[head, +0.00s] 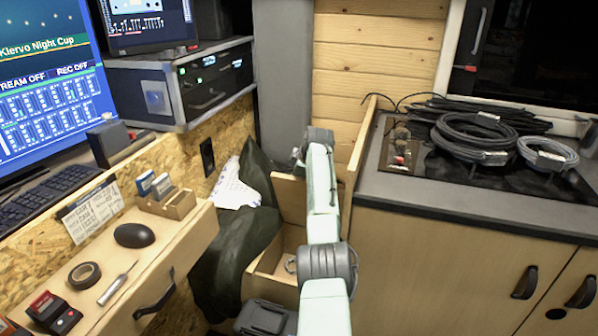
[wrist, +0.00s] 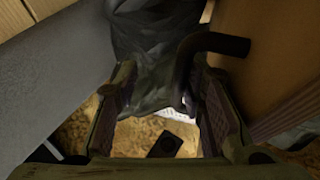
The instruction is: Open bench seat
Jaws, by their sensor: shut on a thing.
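In the head view the bench seat is a light wooden box (head: 262,285) between the desk and the kitchen counter. A light wooden panel (head: 290,197) stands upright at its back, partly hidden by my arm, and part of the box's inside shows. A wooden panel (wrist: 250,55) with a dark curved handle (wrist: 215,43) fills the right of the wrist view. My gripper (wrist: 160,105) has a finger on each side of the handle's lower end and is shut on it, though the contact is partly hidden. In the head view the fingertips are hidden behind my arm.
The desk drawer front (head: 180,255) is close at left. The counter (head: 440,205) with coiled cables (head: 470,135) bounds the right, leaving a narrow gap.

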